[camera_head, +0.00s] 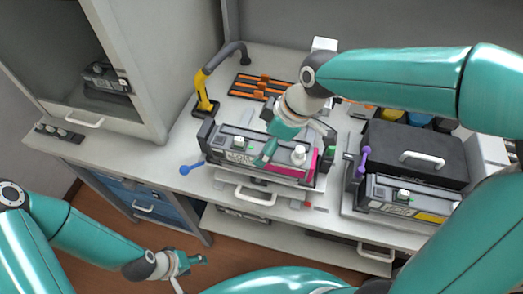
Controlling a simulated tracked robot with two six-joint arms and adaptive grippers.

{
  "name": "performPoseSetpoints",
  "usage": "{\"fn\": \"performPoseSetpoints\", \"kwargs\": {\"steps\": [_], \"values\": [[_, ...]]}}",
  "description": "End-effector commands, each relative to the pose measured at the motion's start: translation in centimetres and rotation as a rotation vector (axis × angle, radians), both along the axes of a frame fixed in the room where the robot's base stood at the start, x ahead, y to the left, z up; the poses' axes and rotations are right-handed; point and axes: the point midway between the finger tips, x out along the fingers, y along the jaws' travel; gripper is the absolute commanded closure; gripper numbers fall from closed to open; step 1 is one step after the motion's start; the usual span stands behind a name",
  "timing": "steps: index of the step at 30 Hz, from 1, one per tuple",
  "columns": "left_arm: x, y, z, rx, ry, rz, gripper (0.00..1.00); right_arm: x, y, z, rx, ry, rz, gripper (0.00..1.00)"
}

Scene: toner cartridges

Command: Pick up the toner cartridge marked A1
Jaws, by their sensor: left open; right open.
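A dark grey toner cartridge (217,146) with a magenta end lies across the front of the bench. A second cartridge (385,192) with a yellow patch lies at the right, in front of a black case. A third dark unit (105,80) sits inside the open cabinet at the left. Their labels are too small to read, so I cannot tell which is A1. My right gripper (270,148) is open above the magenta-ended cartridge, pointing down and hiding part of its top; contact is unclear. My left gripper (189,268) is open and empty, low in front of the bench.
A yellow and black handle (203,88) stands behind the magenta-ended cartridge, near an orange-and-black rack (262,85). A black case (410,150) fills the right side. A purple lever (364,158) and a blue lever (190,168) stick out. Drawers lie below the bench.

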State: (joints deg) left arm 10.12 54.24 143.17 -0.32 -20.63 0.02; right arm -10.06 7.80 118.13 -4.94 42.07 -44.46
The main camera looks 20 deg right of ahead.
Motion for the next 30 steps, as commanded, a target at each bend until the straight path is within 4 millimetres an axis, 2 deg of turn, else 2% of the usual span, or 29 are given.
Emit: {"fn": "performPoseSetpoints", "kwargs": {"steps": [12,21,30], "values": [[0.0,0.0,1.2,0.0,0.0,0.0,0.48,1.3,1.4,-4.3,-0.001,0.003,0.001,0.02],[0.0,0.0,1.1,0.0,0.0,0.0,0.48,1.4,1.6,-4.7,0.0,0.0,0.001,0.04],[0.0,0.0,1.1,0.0,0.0,0.0,0.48,1.4,1.6,-4.7,0.0,0.0,0.001,0.54]]}}
